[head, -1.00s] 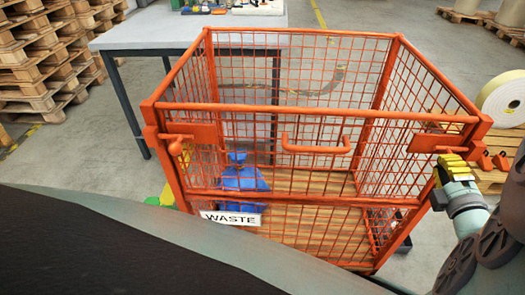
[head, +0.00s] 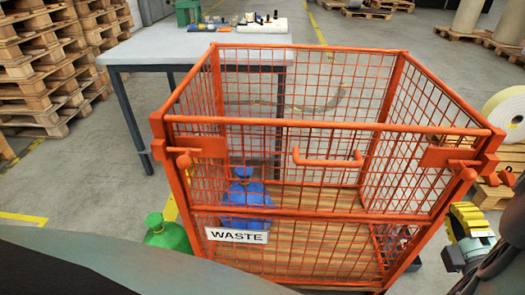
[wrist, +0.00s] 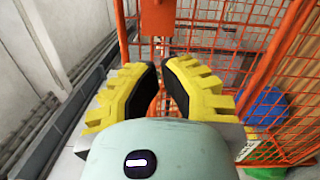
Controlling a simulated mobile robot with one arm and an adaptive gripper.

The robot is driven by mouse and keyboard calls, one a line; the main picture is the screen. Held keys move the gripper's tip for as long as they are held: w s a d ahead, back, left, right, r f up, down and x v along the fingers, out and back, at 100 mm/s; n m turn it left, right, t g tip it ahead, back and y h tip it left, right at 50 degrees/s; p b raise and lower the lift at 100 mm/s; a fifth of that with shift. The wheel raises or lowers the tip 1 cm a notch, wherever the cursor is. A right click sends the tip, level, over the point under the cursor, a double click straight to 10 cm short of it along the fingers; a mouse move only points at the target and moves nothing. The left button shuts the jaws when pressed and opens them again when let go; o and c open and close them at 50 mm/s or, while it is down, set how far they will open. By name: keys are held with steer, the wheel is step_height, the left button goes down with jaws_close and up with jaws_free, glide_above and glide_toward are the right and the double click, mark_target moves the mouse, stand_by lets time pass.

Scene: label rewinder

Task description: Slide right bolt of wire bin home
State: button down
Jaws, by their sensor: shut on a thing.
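The orange wire bin (head: 330,212) stands upright with a WASTE sign on its front. Its right bolt (head: 463,166) sits at the top right front corner, beside a flat orange plate (head: 436,157); its knob shows uncovered in the head view. My gripper (head: 464,208) has yellow fingers and is below that knob, just outside the right front post. In the wrist view, my gripper's (wrist: 160,75) pads are close together with a thin orange part of the bin between them. Which part it is, and the contact itself, I cannot make out.
The left bolt (head: 185,158) is at the other front corner, and a handle (head: 328,162) is on the front panel. A blue bag (head: 245,199) lies inside the bin. A label roll (head: 506,113) is at right.

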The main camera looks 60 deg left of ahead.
steer(key=shift+v, duration=1.2)
